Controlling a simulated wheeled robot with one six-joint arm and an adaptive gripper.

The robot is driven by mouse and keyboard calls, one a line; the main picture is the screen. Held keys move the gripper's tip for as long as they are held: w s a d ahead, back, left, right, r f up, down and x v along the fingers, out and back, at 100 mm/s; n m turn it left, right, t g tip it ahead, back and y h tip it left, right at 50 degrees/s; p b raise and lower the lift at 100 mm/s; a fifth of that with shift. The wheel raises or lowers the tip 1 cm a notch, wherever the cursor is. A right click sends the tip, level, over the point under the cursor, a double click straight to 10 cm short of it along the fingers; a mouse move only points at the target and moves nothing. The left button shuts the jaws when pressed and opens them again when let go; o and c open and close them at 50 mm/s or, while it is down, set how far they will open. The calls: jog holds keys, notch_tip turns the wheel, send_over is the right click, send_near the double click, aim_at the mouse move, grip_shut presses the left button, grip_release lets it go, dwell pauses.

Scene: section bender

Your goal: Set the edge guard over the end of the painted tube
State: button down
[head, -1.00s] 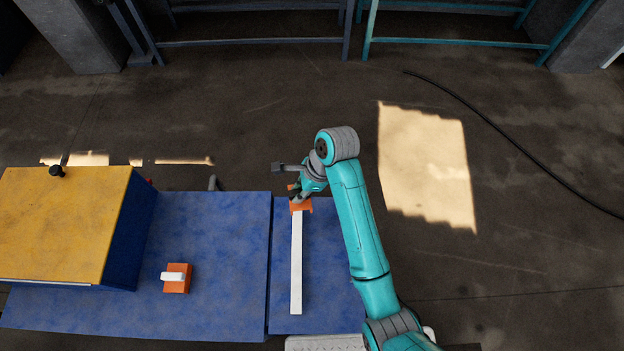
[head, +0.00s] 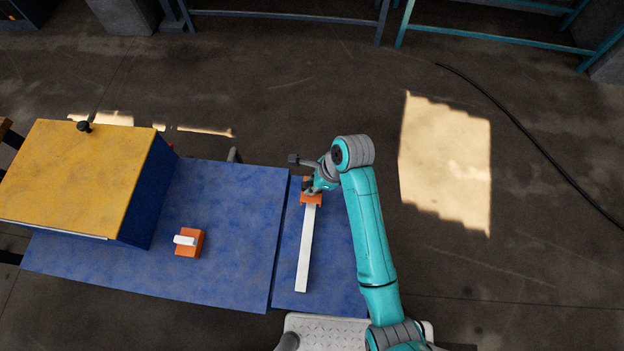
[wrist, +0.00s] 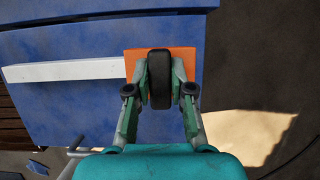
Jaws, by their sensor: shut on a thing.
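The painted tube (head: 307,250) is a long white bar lying on the right blue panel in the head view. It also shows in the wrist view (wrist: 65,71). In the wrist view the orange piece (wrist: 135,60) meets the tube's end, with a dark rounded part between my fingers. My gripper (wrist: 159,85) is shut on that dark part. I cannot tell how far the orange covers the tube. My gripper hides part of it.
A second orange block (head: 188,249) with a white piece (head: 184,240) on it sits on the left blue panel (head: 235,215). A large yellow-topped blue box (head: 85,180) stands at the far left. A narrow gap divides the panels. A black cable (head: 520,135) lies on the floor.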

jog(key=shift+f, duration=1.95)
jog(key=shift+f, duration=0.25)
jog(key=c, duration=0.9)
grip_release()
jog(key=shift+c, duration=0.2)
jog(key=v, duration=1.2)
jog(key=shift+a, duration=0.1)
